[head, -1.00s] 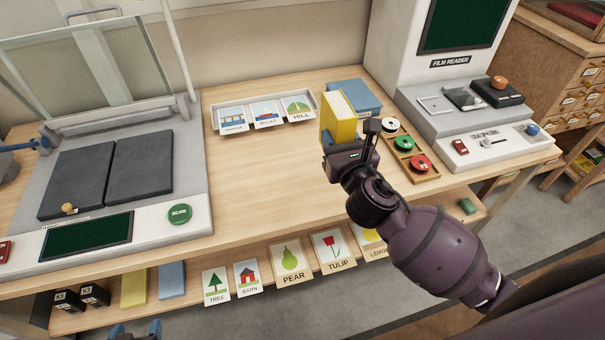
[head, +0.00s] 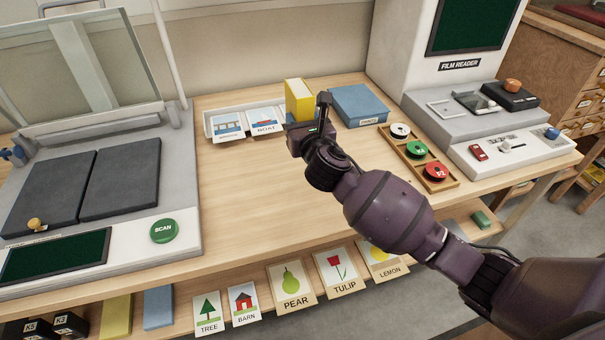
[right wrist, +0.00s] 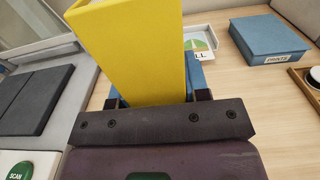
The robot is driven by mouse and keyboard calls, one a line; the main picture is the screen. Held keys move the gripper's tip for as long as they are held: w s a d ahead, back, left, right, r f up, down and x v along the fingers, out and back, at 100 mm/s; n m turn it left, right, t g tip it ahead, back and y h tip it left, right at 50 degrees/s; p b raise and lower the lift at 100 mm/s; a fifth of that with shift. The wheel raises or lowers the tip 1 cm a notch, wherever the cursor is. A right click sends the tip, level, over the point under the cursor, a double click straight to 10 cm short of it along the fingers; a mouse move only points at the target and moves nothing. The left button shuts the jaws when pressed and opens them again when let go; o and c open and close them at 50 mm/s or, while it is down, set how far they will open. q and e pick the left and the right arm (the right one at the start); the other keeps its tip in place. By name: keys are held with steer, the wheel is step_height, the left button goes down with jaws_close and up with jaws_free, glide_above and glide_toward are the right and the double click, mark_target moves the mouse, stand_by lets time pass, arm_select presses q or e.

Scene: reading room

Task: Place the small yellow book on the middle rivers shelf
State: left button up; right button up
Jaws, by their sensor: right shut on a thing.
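My right gripper (head: 303,125) is shut on the small yellow book (head: 300,98) and holds it upright above the desk (head: 240,180), in front of the picture-card tray. In the right wrist view the yellow book (right wrist: 135,45) stands up between the two fingers (right wrist: 160,100). In the head view the book covers the right end of the tray, including the HILL card, part of which shows in the right wrist view (right wrist: 200,48). My left gripper is not in view. No shelf with a rivers label shows in these frames.
The blue PRINTS box (head: 358,103) lies to the right of the book. A wooden tray of film reels (head: 418,150) and the film reader (head: 480,120) stand further right. The scanner (head: 110,200) fills the left. The desk's middle is clear.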

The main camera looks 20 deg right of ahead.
step_height(320, 180, down, 16)
steer(key=b, duration=0.6)
steer(key=shift+r, duration=0.3)
steer(key=shift+f, duration=0.25)
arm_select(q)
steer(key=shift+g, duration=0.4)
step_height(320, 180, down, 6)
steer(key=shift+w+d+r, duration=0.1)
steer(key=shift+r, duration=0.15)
arm_select(e)
steer(key=o, duration=1.1)
